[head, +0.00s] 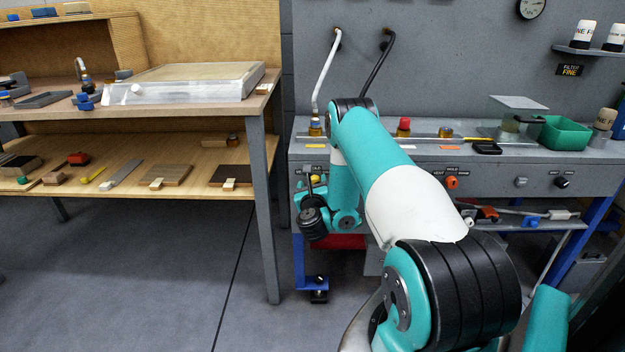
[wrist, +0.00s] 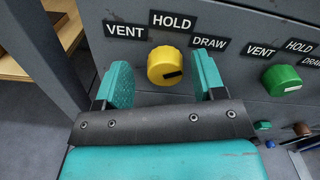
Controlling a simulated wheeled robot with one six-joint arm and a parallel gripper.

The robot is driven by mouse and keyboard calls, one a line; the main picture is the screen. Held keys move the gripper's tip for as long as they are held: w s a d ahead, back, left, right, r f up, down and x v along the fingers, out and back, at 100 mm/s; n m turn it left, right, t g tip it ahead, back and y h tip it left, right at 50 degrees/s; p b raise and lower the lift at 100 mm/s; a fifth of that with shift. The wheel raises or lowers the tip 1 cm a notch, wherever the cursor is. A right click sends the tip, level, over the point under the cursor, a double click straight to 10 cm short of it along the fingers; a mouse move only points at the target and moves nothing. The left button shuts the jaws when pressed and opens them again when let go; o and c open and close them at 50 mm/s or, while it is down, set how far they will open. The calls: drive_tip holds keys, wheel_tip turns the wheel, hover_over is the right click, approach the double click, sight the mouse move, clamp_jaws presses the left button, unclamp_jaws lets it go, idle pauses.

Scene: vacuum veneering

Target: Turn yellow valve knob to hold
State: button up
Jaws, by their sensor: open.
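The yellow valve knob (wrist: 165,62) is on the grey panel, under the labels VENT (wrist: 125,30), HOLD (wrist: 172,20) and DRAW (wrist: 209,42). A short black mark shows on its face, low and to the right, on the side away from VENT; it does not point up at HOLD. My gripper (wrist: 162,68) is open, with one teal finger at the left of the knob and one at the right. A gap shows on each side, so no contact is visible. In the head view the yellow knob (head: 315,179) is partly hidden by my wrist and gripper.
A green knob (wrist: 282,80) with its own labels sits right of the yellow one. In the head view an orange knob (head: 452,182) and a black knob (head: 562,182) are farther right on the bench front. A wooden table (head: 190,108) stands to the left.

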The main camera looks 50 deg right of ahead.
drive_tip(key=shift+d, duration=0.3)
drive_tip(key=shift+c, duration=0.6)
drive_tip(key=shift+d, duration=0.1)
drive_tip(key=c, duration=0.8)
drive_tip(key=shift+s, duration=0.1)
drive_tip(key=n+p, duration=0.3)
drive_tip(key=n, duration=0.8)
drive_tip(key=shift+n+p, duration=0.3)
drive_tip(key=shift+p, duration=0.1)
drive_tip(key=shift+f, duration=0.1)
